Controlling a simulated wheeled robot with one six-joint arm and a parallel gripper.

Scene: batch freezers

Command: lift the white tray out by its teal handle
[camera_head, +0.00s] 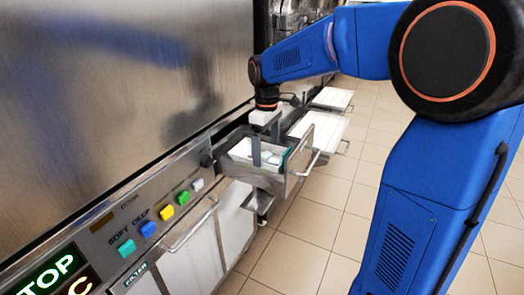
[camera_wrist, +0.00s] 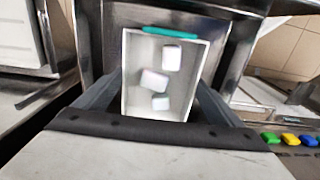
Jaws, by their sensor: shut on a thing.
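The white tray (camera_wrist: 130,85) is an open box with several small white blocks (camera_wrist: 155,80) in it. Its teal handle (camera_wrist: 190,36) runs along the far edge in the wrist view. In the head view the tray (camera_head: 240,150) is within the open metal drawer (camera_head: 268,184), with a bit of teal (camera_head: 286,158) at its right end. My gripper (camera_head: 266,150) points down with one finger on each side of the tray. It is shut on the tray's sides, and the teal handle is beyond the fingers. The fingertips (camera_wrist: 160,92) are partly hidden.
The steel freezer front (camera_head: 120,90) stands close on the left. Coloured buttons (camera_head: 167,212) line its panel. The drawer has a bar handle (camera_head: 309,150) on its outer face. More pulled-out white drawers (camera_head: 322,130) lie beyond. Tiled floor (camera_head: 310,235) is clear at right.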

